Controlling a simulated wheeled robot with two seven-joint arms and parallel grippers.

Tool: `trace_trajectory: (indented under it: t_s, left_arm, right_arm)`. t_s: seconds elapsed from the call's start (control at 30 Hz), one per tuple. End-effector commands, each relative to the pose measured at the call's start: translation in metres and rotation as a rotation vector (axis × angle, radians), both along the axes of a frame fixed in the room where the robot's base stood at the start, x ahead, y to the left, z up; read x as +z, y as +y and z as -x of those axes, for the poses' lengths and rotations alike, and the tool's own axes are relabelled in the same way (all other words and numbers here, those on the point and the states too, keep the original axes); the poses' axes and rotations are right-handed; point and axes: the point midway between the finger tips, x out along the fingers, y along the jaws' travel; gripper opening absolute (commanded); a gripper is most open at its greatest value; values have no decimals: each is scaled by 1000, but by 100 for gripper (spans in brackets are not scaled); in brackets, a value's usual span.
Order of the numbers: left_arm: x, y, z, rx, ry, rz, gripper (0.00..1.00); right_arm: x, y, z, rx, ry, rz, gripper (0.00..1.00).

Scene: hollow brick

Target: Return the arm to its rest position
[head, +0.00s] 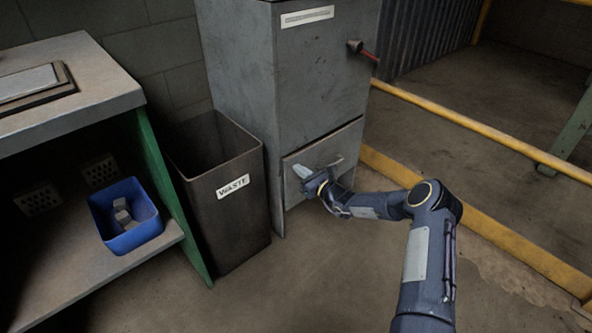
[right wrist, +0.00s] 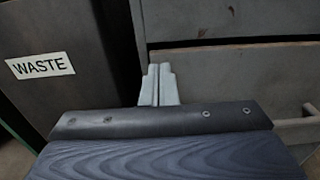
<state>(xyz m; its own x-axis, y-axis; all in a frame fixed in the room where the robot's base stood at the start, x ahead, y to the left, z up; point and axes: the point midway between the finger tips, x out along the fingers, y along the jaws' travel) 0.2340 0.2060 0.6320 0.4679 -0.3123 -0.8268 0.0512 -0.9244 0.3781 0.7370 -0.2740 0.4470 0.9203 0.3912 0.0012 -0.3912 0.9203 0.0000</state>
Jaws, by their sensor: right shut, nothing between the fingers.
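My right arm reaches in from the lower right in the head view. Its gripper (head: 302,172) is in front of the lower drawer (head: 329,150) of a grey metal cabinet. In the right wrist view the gripper (right wrist: 158,84) has its pale fingers together with nothing between them. The drawer front and its handle (right wrist: 298,128) lie beyond and to the right of the fingers. I cannot tell whether the fingers touch the drawer. My left gripper is not in view.
A dark waste bin (head: 222,199) stands left of the cabinet (head: 318,79). A blue bin (head: 134,238) with grey pieces sits on a low shelf at left. A yellow rail (head: 470,124) and a yellow floor kerb (head: 500,243) run along the right. The floor in front of the cabinet is clear.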

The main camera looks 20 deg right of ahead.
Motion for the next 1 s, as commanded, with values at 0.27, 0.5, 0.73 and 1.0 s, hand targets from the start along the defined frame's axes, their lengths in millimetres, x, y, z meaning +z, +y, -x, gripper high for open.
trace_trajectory:
  t_s: [0.27,0.5,0.73,1.0]
  left_arm:
    - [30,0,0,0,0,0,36]
    - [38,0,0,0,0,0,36]
    - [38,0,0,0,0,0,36]
    - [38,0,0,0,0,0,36]
  right_arm:
    - [2,-27,62,-2,5,0,0]
    - [-1,-38,89,1,3,2,0]
    - [1,-38,94,7,-1,8,0]
    - [103,22,120,314,-147,319,0]
